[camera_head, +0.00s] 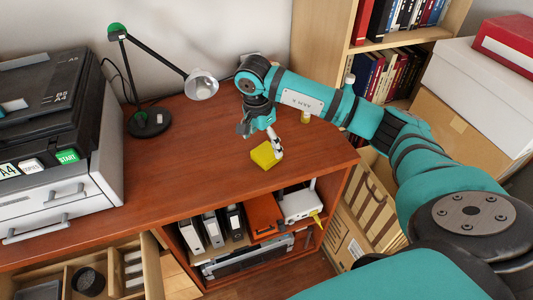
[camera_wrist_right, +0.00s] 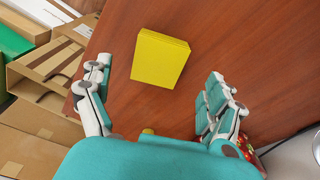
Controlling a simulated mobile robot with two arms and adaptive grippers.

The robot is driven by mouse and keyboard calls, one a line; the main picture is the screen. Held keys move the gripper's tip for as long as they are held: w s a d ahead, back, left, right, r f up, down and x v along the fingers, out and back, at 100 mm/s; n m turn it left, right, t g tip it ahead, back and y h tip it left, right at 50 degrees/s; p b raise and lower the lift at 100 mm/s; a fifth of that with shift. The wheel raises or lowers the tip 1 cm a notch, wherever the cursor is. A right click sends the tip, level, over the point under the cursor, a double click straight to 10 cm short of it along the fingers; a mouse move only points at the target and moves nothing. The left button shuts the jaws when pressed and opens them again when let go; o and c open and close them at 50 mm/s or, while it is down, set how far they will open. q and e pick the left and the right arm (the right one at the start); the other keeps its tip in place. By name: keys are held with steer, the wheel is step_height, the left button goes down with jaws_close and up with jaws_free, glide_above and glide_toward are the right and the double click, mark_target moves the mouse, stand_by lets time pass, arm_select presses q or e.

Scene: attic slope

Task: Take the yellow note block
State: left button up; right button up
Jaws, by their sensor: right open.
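The yellow note block (camera_head: 265,155) lies flat on the reddish-brown wooden desktop (camera_head: 215,135), near its front edge. My right gripper (camera_head: 262,133) is just above and behind it, with its fingers pointing down. One pale fingertip overlaps the block's right side in the head view; I cannot tell whether it touches. In the right wrist view the yellow note block (camera_wrist_right: 160,58) is whole and lies across the gap between the spread fingers of my right gripper (camera_wrist_right: 160,75), with bare desk on both sides. The right gripper is open and empty. My left gripper is not in view.
A desk lamp (camera_head: 150,122) and a black printer (camera_head: 45,105) stand to the left. A small yellowish item (camera_head: 306,117) is behind the right gripper. Below the desktop are binders (camera_head: 213,228) and a white router (camera_head: 300,205).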

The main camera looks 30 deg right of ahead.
mark_target(266, 152)
steer(key=f, duration=0.1)
steer(key=f+p, duration=0.1)
steer(key=f, duration=0.2)
steer(key=shift+s+d+f, duration=0.1)
steer(key=shift+d+f, duration=0.05)
steer(key=shift+d, duration=0.2)
steer(key=shift+d+f, duration=0.1)
steer(key=shift+f, duration=0.35)
steer(key=c, duration=1.4)
steer(key=shift+r, duration=0.1)
